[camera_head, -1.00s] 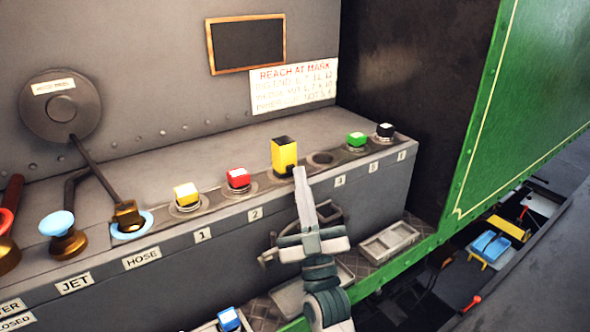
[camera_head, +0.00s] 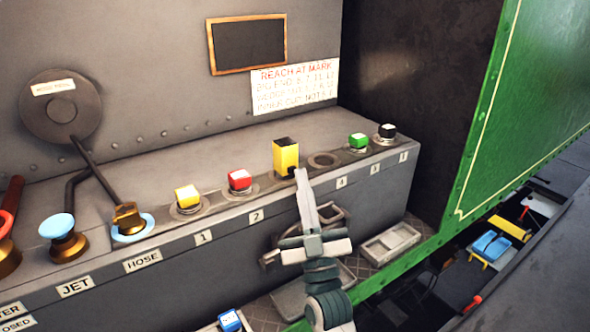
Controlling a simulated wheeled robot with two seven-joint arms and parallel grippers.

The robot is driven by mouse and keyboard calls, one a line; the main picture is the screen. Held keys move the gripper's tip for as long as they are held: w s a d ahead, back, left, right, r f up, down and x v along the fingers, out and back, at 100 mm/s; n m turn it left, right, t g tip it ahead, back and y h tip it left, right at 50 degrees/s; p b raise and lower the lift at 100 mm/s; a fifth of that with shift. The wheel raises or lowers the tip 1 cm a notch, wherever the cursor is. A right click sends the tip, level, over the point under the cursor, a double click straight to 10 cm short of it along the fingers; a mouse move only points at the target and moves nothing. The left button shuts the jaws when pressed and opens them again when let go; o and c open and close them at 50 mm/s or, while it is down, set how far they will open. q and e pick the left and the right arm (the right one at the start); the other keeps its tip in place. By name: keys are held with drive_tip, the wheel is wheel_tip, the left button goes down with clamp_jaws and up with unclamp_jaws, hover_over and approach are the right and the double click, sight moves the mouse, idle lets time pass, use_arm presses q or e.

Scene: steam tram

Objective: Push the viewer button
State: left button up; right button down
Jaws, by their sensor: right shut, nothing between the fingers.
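The viewer looks to be the upright yellow box with a dark top (camera_head: 286,155), standing in the row on the grey ledge. A small dark part shows low on its right front side, mostly hidden behind my fingertips; I cannot tell if it is the button. My right gripper (camera_head: 300,172) is shut and empty, reaching up from the lower right. Its tips are at the viewer's lower right front edge; I cannot tell whether they touch it. My left gripper is not in view.
Yellow (camera_head: 187,196) and red (camera_head: 240,180) blocks sit left of the viewer. An empty round socket (camera_head: 323,160), a green block (camera_head: 358,141) and a black block (camera_head: 386,131) are to its right. A grey tray (camera_head: 390,243) lies below the ledge.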

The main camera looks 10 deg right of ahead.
drive_tip(key=shift+w+a+f, duration=0.15)
drive_tip(key=shift+f, duration=0.05)
drive_tip(key=shift+s+f, duration=0.15)
drive_tip(key=shift+s, duration=0.25)
use_arm(q)
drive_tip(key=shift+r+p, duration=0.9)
drive_tip(key=shift+p, duration=0.05)
use_arm(e)
drive_tip(key=s, duration=0.1)
drive_tip(key=s+d, duration=0.1)
drive_tip(key=s, duration=0.1)
drive_tip(key=s+d, duration=0.1)
drive_tip(key=shift+s, duration=0.4)
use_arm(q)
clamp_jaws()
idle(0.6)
